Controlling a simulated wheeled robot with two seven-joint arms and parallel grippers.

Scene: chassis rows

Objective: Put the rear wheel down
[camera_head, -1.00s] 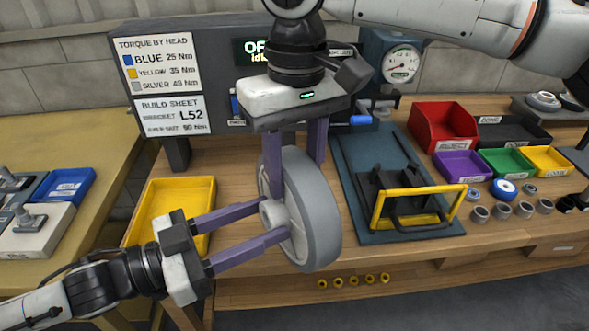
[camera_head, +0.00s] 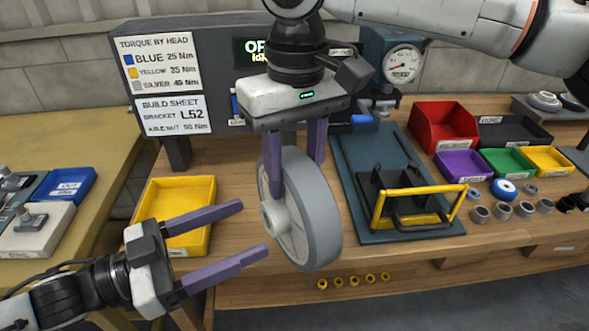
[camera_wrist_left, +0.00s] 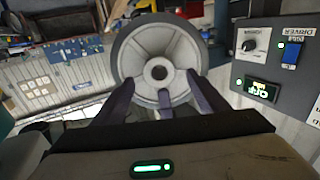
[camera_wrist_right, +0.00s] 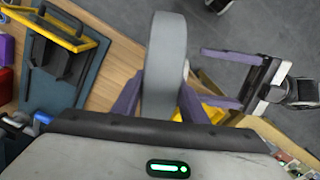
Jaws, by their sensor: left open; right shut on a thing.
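The grey rear wheel (camera_head: 312,215) hangs upright above the front of the bench, between the purple fingers of my right gripper (camera_head: 296,165), which is shut on it from above. The wheel also shows in the right wrist view (camera_wrist_right: 164,65) between both fingers. My left gripper (camera_head: 254,230) is open and empty to the left of the wheel, its fingertips pointing at the hub and apart from it. In the left wrist view, the wheel's face and hub (camera_wrist_left: 158,72) are in front of the open fingers.
A yellow bin (camera_head: 187,200) stands on the bench behind my left gripper. Coloured bins and small round parts fill the bench's right. A display panel (camera_head: 255,80) stands at the back.

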